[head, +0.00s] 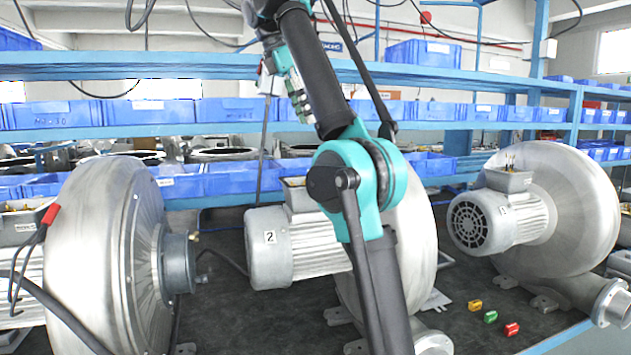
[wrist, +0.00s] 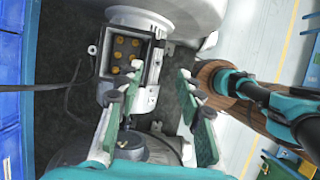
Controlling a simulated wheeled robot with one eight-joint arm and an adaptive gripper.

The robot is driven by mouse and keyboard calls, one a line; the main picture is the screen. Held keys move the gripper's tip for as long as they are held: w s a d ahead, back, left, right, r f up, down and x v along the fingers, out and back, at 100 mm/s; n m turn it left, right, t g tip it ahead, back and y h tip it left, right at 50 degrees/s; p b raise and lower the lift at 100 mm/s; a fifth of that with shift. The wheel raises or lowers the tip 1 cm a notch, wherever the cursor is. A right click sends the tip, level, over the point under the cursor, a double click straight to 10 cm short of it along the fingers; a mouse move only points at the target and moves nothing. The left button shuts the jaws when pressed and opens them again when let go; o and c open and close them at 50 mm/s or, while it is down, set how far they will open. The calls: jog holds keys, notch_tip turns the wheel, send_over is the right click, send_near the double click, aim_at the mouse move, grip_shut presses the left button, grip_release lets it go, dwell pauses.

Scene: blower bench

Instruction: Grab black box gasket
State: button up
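In the wrist view my gripper (wrist: 150,88) is open and empty, its two green-padded fingers spread wide. Past the fingertips is an open terminal box (wrist: 123,55) with several brass-coloured terminals inside. A dark rim (wrist: 101,52) runs round the box opening; I cannot tell whether this is the black box gasket. The box appears to lie just beyond the fingers, without visible contact. In the head view my arm crosses in front of the middle blower (head: 300,245), marked 2, and hides part of it. My gripper cannot be made out there.
Blowers stand at left (head: 115,250) and right (head: 550,210) on the dark bench top (head: 240,325). Yellow (head: 475,305), green (head: 491,316) and red (head: 512,329) small blocks lie at front right. Blue bins (head: 150,112) line the shelves behind. A dark cable (wrist: 65,85) lies left of the box.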

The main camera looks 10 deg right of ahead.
jog(key=shift+d+x, duration=0.15)
jog(key=shift+x, duration=4.1)
jog(key=shift+d+x, duration=0.15)
jog(key=shift+x, duration=4.1)
jog(key=shift+s+r, duration=0.1)
jog(key=shift+s, duration=0.1)
grip_shut()
